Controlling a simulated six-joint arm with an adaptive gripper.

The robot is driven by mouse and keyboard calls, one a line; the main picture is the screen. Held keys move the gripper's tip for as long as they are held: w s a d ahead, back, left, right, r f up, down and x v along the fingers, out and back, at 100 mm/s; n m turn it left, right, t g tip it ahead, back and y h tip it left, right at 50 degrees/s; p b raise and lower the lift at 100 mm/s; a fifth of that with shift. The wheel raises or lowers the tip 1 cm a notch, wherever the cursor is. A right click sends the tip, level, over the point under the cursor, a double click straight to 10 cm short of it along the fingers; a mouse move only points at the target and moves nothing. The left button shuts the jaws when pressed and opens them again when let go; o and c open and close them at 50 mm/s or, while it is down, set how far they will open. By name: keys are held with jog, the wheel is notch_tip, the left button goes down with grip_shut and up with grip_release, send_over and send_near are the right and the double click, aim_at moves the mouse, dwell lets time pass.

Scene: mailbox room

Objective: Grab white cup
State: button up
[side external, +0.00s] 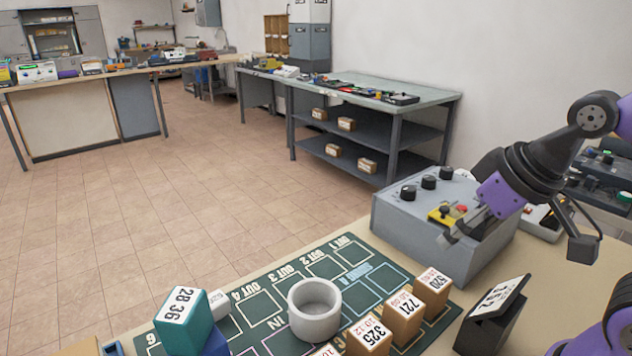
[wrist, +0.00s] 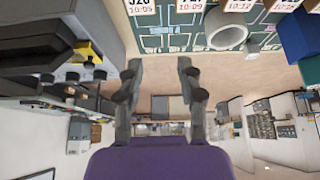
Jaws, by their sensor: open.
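A whitish-grey round cup (side external: 331,326) stands upright, open end up, on the dark green mat (side external: 243,318) with printed lanes. It shows in the wrist view (wrist: 226,40) at the upper right, beyond my fingertips and off to their right. My gripper (side external: 462,226) is in front of the grey control box in the side view, well above and to the right of the cup. In the wrist view my gripper (wrist: 159,68) has its two fingers spread, with nothing between them.
A grey control box (side external: 404,217) with knobs stands close beside my gripper. Numbered blocks, such as the orange block (side external: 434,294), line the mat's near right side. A teal block (side external: 183,324) stands left. A dark angled holder (side external: 489,318) stands front right.

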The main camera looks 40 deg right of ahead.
jog(key=m+g, duration=0.2)
jog(key=g, duration=0.3)
send_over(335, 288)
notch_tip(335, 288, down, 5)
jog(key=shift+g, duration=0.3)
notch_tip(335, 288, down, 4)
jog(key=shift+d+f, duration=0.1)
jog(key=shift+f, duration=0.1)
notch_tip(335, 288, down, 6)
grip_shut()
